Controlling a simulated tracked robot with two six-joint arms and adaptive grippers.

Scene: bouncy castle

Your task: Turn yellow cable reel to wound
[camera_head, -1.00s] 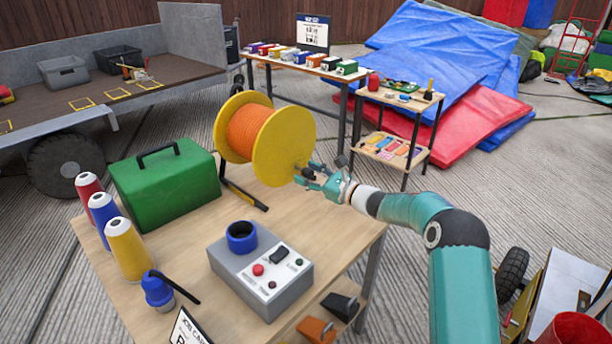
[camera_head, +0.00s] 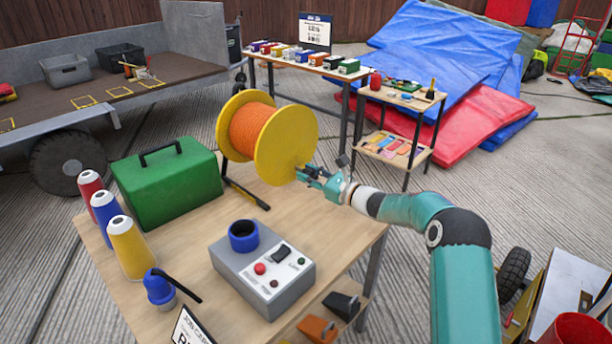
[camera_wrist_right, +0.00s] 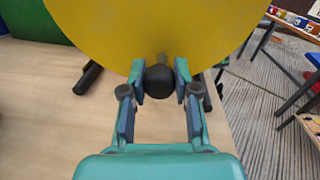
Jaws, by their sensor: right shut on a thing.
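The yellow cable reel (camera_head: 285,148) stands on a dark stand at the far edge of the wooden table, with orange cable (camera_head: 252,130) wound between its two flanges. Its yellow flange also fills the top of the right wrist view (camera_wrist_right: 150,35). A black crank knob (camera_wrist_right: 158,80) sticks out from the flange's lower part. My right gripper (camera_head: 312,174) is at the reel's right side, and in the right wrist view its fingers (camera_wrist_right: 159,82) are shut on the knob from both sides. My left gripper is not in view.
A green toolbox (camera_head: 165,185) stands close left of the reel. A grey control box (camera_head: 262,275) with a blue ring and several cones (camera_head: 130,248) are nearer on the table. A side table (camera_head: 400,98) stands behind my right arm.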

